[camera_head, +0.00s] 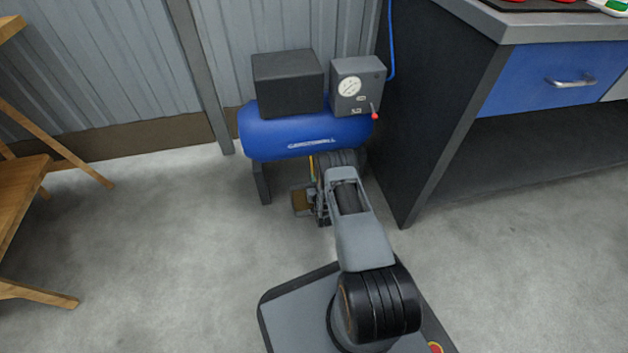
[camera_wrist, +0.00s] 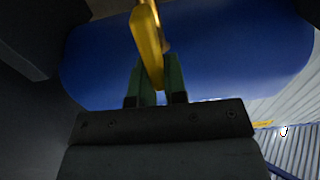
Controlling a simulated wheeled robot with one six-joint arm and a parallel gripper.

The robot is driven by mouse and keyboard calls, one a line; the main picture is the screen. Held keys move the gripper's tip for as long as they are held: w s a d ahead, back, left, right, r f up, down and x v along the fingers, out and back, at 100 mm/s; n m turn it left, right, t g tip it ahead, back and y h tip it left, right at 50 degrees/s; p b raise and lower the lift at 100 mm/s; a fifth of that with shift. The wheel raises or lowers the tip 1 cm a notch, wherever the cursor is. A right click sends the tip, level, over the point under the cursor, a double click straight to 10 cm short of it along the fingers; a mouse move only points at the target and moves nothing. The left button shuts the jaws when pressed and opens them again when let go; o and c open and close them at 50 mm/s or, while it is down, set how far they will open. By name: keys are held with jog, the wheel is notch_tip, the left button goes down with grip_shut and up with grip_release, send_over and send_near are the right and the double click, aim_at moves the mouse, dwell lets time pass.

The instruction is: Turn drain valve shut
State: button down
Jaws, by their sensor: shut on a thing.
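The drain valve's yellow lever (camera_wrist: 147,40) shows in the wrist view under the blue compressor tank (camera_wrist: 230,45). My gripper (camera_wrist: 157,82) is shut on the lever, with a green finger on each side of it. In the head view the tank (camera_head: 270,137) stands against the wall, and my arm reaches to its underside. A thin yellow strip (camera_head: 312,168) shows there beside my wrist. The valve body and its connection to the tank are hidden, and I cannot tell the lever's exact angle to the valve.
A dark box (camera_head: 287,85) and a gauge box (camera_head: 356,85) with a red-tipped switch (camera_head: 374,113) sit on the tank. A workbench (camera_head: 440,110) stands close on the right. A wooden chair (camera_head: 25,190) is at the left. The floor between is clear.

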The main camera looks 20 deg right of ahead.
jog(key=shift+s+d+f+m, duration=0.1)
jog(key=shift+d+f+m, duration=0.35)
jog(key=shift+m, duration=2.4)
jog(key=shift+s+d+f+m, duration=0.1)
jog(key=shift+d+f+m, duration=0.3)
jog(key=shift+m, duration=2.5)
jog(key=shift+d+f+m, duration=0.35)
jog(key=shift+f+m, duration=0.15)
jog(key=shift+m, duration=2.65)
jog(key=c, duration=1.5)
grip_release()
jog(key=shift+a+f, duration=0.1)
jog(key=o, duration=0.3)
jog(key=shift+o, duration=0.2)
jog(key=shift+d, duration=0.2)
